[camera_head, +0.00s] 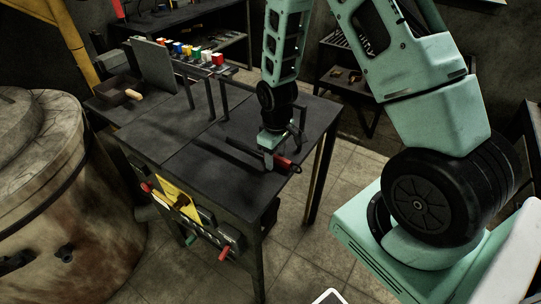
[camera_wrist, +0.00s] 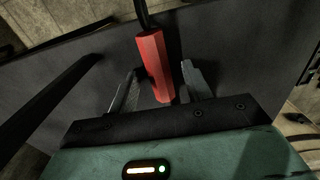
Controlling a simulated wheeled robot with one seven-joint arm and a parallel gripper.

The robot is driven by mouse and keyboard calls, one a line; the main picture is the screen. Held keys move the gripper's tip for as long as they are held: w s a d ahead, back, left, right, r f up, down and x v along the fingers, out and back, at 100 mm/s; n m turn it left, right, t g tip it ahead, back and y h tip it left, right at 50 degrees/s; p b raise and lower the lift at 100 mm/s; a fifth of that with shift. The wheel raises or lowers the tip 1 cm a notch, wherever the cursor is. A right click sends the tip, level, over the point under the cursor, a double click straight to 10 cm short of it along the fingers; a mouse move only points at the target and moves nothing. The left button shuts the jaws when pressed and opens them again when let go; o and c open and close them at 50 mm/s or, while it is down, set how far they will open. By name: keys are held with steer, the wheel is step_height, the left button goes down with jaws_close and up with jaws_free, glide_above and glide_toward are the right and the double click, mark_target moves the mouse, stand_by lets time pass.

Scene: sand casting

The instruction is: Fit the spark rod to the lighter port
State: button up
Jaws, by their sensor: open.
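The spark rod, seen as a red six-sided handle (camera_wrist: 153,62) with a black rod leading out of its far end, lies on the dark table. In the wrist view the handle sits between the two fingers of my gripper (camera_wrist: 158,72), which stand apart with gaps at both sides. In the head view my gripper (camera_head: 280,158) is low over the table's right front corner, at the red handle (camera_head: 285,162). The lighter port cannot be made out for certain. A small dark fitting (camera_head: 65,253) shows on the side of the round furnace-like vessel (camera_head: 60,190).
The table (camera_head: 190,140) holds upright black frames, a grey plate (camera_head: 153,66), and a small box (camera_head: 118,92) at the back left. Several coloured blocks (camera_head: 200,53) stand behind. Red-handled tools (camera_head: 224,253) hang on the table's front. The table's middle is mostly clear.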

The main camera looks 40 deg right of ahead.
jaws_close()
steer(key=shift+r, duration=0.1)
